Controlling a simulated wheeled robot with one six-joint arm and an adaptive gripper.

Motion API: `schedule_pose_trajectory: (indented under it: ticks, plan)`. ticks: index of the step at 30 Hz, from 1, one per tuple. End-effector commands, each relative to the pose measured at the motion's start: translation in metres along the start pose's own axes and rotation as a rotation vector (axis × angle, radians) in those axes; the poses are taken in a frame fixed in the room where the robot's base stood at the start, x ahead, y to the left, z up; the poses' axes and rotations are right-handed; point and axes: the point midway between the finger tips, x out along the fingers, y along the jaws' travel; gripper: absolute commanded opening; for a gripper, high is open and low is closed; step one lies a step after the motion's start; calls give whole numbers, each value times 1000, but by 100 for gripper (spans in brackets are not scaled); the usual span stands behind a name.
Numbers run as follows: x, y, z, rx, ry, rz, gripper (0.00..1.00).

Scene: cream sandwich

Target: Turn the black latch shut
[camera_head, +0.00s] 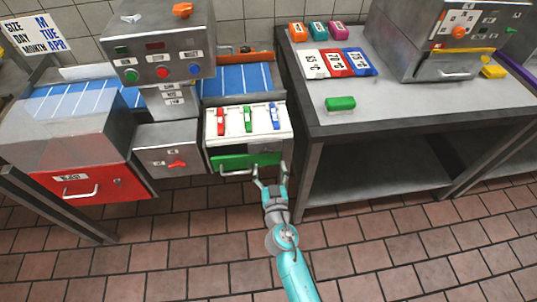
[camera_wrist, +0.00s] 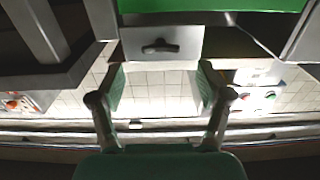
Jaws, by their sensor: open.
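The black latch (camera_wrist: 160,46) shows in the wrist view as a dark bar on a light grey plate (camera_wrist: 187,42), beside a green surface (camera_wrist: 210,5). It lies roughly level across the picture. I cannot make it out clearly in the head view. My gripper (camera_head: 270,176) is at the front of the white unit (camera_head: 242,143), by its green drawer front (camera_head: 232,161). In the wrist view my gripper (camera_wrist: 162,82) has its two fingers spread wide with nothing between them. The latch appears just beyond the gap between the fingertips, apart from both.
The white unit carries red, green and blue levers. A grey box with a red switch (camera_head: 177,163) and a red drawer (camera_head: 92,186) stand left. A metal table (camera_head: 400,115) with a green block (camera_head: 340,104) stands right. The tiled floor in front is clear.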

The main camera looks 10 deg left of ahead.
Motion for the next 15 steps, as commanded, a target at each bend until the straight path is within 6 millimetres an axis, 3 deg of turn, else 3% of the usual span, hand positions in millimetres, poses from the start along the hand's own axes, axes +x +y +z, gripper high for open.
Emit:
schedule_pose_trajectory:
  ticks: [6,15]
  plan:
    - [35,1,0,-1,0,2,77]
    - [55,0,0,-2,-1,0,77]
